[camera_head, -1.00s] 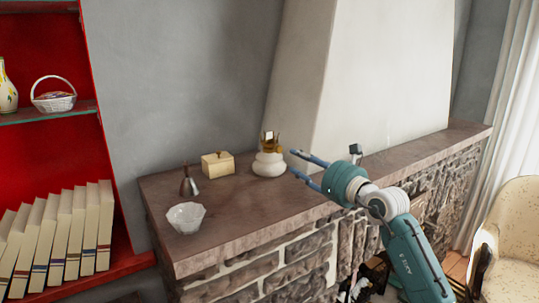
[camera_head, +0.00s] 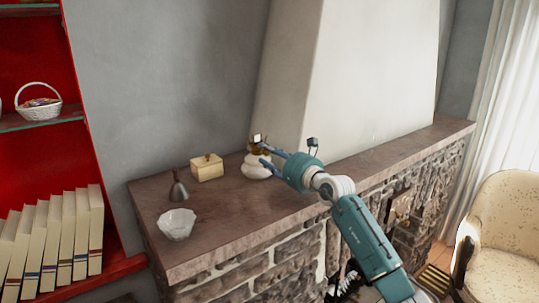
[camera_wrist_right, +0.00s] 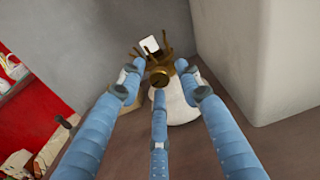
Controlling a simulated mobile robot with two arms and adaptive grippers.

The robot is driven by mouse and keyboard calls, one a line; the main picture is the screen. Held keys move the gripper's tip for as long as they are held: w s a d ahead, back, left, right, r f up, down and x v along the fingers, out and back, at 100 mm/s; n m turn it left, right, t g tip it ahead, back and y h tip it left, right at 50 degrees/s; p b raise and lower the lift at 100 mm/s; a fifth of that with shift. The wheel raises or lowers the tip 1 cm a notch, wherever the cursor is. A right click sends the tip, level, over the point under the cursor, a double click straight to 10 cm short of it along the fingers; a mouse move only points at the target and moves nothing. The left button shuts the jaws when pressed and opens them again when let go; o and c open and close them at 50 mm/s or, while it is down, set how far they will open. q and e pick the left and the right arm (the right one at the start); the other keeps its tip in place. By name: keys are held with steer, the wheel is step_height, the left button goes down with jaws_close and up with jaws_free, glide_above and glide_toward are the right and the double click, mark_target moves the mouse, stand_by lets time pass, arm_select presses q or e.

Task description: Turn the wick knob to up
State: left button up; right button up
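An oil lamp with a rounded white base (camera_head: 255,171) and a brass burner (camera_head: 257,147) stands on the mantel. My right gripper (camera_head: 263,156) reaches it from the right, its fingertips at burner height and partly hiding it. In the right wrist view the lamp's white base (camera_wrist_right: 178,108) and brass burner (camera_wrist_right: 158,77) lie ahead. The fingers are open around the knob's area; contact cannot be told. My left gripper is not in view.
The stone mantel (camera_head: 230,205) also holds a cream box (camera_head: 207,170), a dark bell-shaped object (camera_head: 179,190) and a white bowl (camera_head: 177,225), all left of the lamp. A white chimney breast (camera_head: 340,90) rises close behind.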

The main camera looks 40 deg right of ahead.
jaws_close()
steer(key=shift+r+m+p, duration=0.15)
steer(key=shift+m+p, duration=0.85)
steer(key=shift+p, duration=0.2)
steer(key=shift+f, duration=0.25)
steer(key=shift+o, duration=1.6)
jaws_free()
steer(key=s, duration=0.4)
steer(key=s+a, duration=0.1)
steer(key=s, duration=0.7)
steer(key=shift+a, duration=0.15)
